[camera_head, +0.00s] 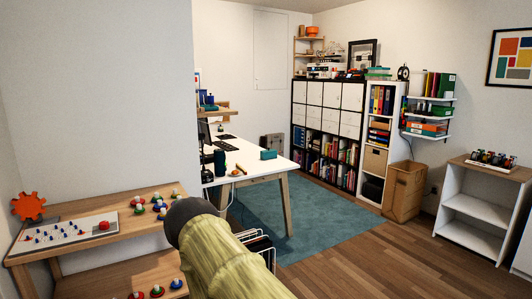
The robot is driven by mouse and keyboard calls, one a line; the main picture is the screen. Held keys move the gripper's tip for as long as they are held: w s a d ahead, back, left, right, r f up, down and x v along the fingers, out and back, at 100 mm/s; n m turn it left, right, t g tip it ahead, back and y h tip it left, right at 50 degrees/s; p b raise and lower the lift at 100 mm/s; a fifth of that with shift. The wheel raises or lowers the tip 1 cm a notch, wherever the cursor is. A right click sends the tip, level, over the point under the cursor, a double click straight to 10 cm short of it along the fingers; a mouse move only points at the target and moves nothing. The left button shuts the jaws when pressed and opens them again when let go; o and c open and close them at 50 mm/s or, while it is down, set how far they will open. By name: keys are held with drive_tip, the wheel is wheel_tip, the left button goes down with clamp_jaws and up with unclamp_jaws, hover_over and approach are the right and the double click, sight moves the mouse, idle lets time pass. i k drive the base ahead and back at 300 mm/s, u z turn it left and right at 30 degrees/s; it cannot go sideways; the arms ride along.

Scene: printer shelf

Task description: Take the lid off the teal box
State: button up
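A small teal box (268,155) sits on the white desk (246,166), near its right end. It is too small to tell its lid from its body. A dark teal upright object (220,163) stands further left on the same desk. My arm, in a yellow-green sleeve with a dark grey rounded end, rises from the bottom centre, well in front of the desk and apart from it. No gripper fingers show, so my gripper is not in view.
A wooden bench (138,221) with a board and several coloured knobs stands at the lower left. A blue-green rug (318,215) and bare wood floor lie open right of the desk. A low white shelf (475,206) stands at right.

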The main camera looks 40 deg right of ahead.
sight(274, 155)
drive_tip(key=z, duration=1.9)
drive_tip(key=i, duration=6.85)
drive_tip(key=u, duration=2.45)
drive_tip(key=i, duration=0.1)
drive_tip(key=u, duration=0.3)
